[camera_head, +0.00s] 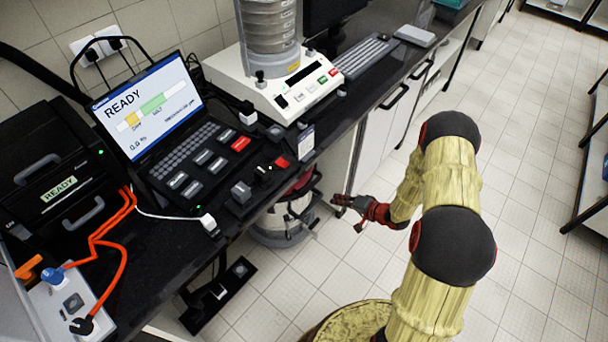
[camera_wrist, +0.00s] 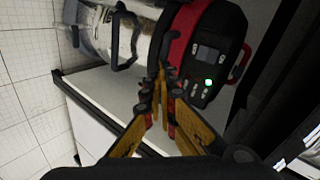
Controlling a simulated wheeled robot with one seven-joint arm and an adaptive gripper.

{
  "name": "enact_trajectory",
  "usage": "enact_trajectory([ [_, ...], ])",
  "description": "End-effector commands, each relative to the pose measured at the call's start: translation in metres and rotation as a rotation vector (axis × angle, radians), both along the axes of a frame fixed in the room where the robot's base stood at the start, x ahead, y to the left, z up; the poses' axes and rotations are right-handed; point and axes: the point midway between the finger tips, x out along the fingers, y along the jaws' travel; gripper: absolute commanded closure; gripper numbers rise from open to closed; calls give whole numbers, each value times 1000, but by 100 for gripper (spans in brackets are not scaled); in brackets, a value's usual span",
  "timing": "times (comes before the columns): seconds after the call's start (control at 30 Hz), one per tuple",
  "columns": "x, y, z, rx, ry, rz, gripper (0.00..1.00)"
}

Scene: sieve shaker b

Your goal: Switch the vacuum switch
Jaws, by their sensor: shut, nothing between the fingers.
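The vacuum (camera_head: 281,222) stands on the floor under the bench, a silver canister with a red and black top, partly hidden by the bench edge. In the wrist view its silver body (camera_wrist: 134,40) lies at upper left. Its black control panel (camera_wrist: 215,50) carries a small screen, several small buttons and one lit greenish round button (camera_wrist: 208,83). Which of these is the vacuum switch I cannot tell for sure. My gripper (camera_head: 337,201) is shut and empty, just right of the vacuum. In the wrist view my gripper (camera_wrist: 163,75) points at the red band, left of the panel.
A laptop reading READY (camera_head: 155,105), a sieve shaker (camera_head: 278,88) and a keyboard (camera_head: 362,57) stand on the black bench above. A power strip (camera_head: 218,295) lies on the floor at left. The tiled floor (camera_head: 520,130) to the right is clear.

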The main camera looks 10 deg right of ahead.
Motion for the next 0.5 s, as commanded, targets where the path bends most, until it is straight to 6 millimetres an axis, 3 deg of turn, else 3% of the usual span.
enact_trajectory([
  [0.1,11,17,31,160,-47,-11,100],
  [0.2,14,24,48,264,-56,-32,100],
  [0.5,16,25,52,324,-35,-63,100],
])
